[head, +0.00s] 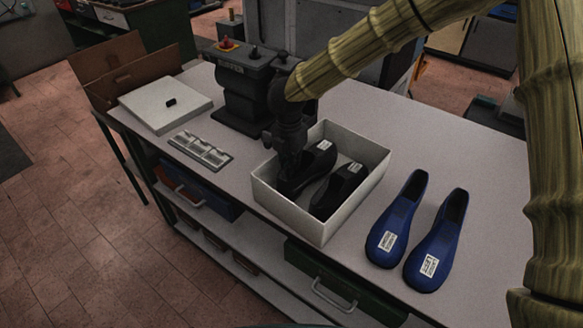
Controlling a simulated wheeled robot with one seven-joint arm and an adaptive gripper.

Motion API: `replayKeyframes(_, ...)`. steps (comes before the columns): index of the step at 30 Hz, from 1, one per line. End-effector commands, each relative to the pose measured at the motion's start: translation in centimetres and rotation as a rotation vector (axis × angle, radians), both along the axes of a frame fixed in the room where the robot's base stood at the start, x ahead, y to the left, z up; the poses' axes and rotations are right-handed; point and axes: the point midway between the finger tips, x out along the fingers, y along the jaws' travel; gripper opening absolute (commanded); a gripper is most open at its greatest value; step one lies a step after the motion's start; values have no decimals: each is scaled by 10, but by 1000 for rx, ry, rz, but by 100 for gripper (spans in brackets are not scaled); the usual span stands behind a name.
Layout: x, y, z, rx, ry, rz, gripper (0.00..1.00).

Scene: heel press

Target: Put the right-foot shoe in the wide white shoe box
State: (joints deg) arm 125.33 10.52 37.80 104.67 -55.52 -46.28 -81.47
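The open white shoe box (333,228) stands near the front edge of the bench. Two black shoes lie in it: one at the left (318,160) and one at the right (339,190), each with a small white label too small to read. My gripper (289,176) points down inside the box's left side, at the toe end of the left black shoe. Its dark fingers merge with the dark shoe, so I cannot tell whether they grip it. Which black shoe is the right-foot one is not readable.
A pair of blue shoes, left (399,218) and right (437,240), with white labels, stands right of the box. A flat white lid (150,103) carries a small black object (171,102). A metal plate (201,150) and a dark press (243,93) stand left of the box.

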Motion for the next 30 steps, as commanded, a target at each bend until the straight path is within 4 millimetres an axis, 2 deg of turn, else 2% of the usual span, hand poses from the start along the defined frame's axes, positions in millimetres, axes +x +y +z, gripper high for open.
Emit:
replayKeyframes(5, 2, -1, -19, -1, 5, -2, 0)
replayKeyframes(17, 2, -1, -24, -1, 3, -1, 0)
replayKeyframes(21, 1, -1, -23, -1, 4, -2, 27)
replayKeyframes(30, 1, -1, -23, -1, 4, -1, 27)
